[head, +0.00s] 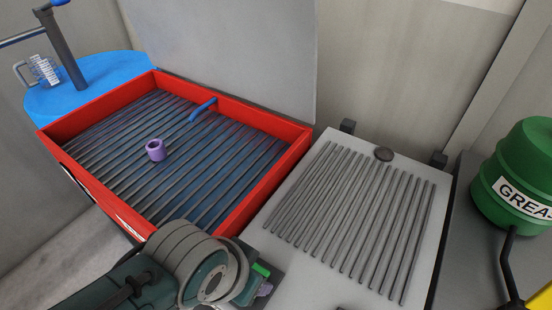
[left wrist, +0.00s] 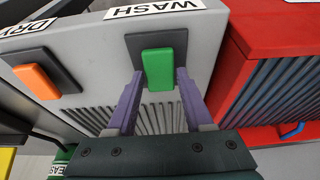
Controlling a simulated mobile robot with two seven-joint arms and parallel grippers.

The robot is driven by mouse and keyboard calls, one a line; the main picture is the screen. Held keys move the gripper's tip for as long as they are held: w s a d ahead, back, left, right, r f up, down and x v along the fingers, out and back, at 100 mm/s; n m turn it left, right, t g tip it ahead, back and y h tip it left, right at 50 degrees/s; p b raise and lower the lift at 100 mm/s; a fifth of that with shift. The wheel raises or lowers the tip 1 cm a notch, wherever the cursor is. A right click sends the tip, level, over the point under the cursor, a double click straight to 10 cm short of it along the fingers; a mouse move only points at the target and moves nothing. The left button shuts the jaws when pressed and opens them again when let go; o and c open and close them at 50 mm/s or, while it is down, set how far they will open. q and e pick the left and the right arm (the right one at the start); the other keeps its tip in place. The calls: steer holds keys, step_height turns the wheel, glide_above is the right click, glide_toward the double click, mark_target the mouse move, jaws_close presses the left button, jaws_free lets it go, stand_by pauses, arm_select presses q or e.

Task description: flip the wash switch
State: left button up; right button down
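The wash switch is a green rocker (left wrist: 160,68) on a dark plate under a WASH label (left wrist: 152,8), on the front of a light grey machine. My left gripper (left wrist: 160,76) is open, its purple fingers apart, with the tips near the left and right edges of the lower part of the switch. I cannot tell whether they touch it. In the head view a small green part of the switch (head: 261,269) shows beside my left wrist. My left arm hides most of the machine's front there. My right gripper is in neither view.
An orange switch (left wrist: 37,80) by a DRY label (left wrist: 22,32) is on the same front. A red ribbed tray (head: 303,143) with a purple mug (head: 155,150) and a blue handle-like item (head: 203,108) stands beside the grey ribbed top (head: 318,250). A green grease drum (head: 518,165) is at the right.

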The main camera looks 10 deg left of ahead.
arm_select(q)
steer(key=o, duration=0.3)
steer(key=p+v, duration=0.4)
steer(key=v, duration=0.6)
stand_by(0.4)
